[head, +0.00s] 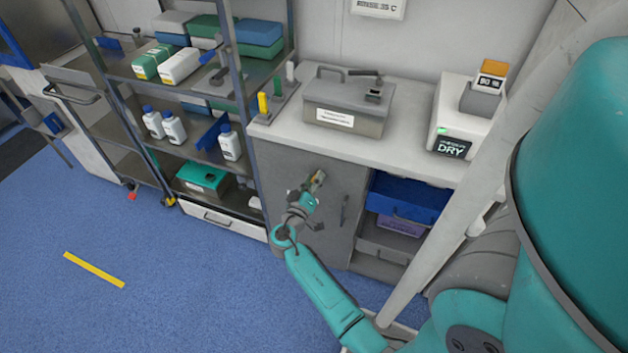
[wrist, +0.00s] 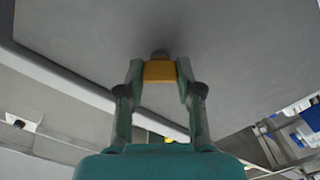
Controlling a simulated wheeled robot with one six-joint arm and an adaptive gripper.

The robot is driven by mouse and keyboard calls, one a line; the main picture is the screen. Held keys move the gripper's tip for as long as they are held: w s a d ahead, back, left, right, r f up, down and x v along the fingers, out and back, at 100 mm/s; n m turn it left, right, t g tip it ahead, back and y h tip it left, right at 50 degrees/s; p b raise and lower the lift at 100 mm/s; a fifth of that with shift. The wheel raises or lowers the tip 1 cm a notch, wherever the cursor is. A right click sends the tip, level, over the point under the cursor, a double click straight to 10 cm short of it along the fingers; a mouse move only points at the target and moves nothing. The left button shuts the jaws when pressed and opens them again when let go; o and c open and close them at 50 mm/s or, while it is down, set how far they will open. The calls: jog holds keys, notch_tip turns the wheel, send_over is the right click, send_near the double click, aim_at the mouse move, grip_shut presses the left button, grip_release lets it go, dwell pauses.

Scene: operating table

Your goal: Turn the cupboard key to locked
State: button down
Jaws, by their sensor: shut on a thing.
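The grey cupboard door (head: 325,215) is below the counter and looks closed. In the wrist view the door panel (wrist: 230,50) fills most of the picture. The key (wrist: 159,71) has a yellow bow and sits between my fingertips against the door, with a grey round lock (wrist: 159,53) just beyond it. My gripper (wrist: 160,75) is shut on the key's bow, one finger on each side. In the head view my gripper (head: 316,182) is at the upper part of the door and hides the key. The key's exact turn angle is hard to tell.
The door's dark handle (head: 345,210) is to the right of my gripper. A grey box (head: 345,105) and a white DRY unit (head: 460,120) stand on the counter (head: 405,140). A shelf rack (head: 190,100) with bottles is at left. Blue floor (head: 150,290) is clear in front.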

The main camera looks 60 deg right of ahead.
jog(key=n, duration=0.4)
jog(key=shift+w+n, duration=0.1)
jog(key=shift+n, duration=0.2)
jog(key=shift+f+n, duration=0.1)
jog(key=shift+n, duration=2.4)
jog(key=c, duration=0.8)
grip_release()
jog(key=shift+o, duration=0.2)
jog(key=s+a, duration=0.1)
jog(key=a, duration=1.1)
jog(key=shift+f, duration=0.1)
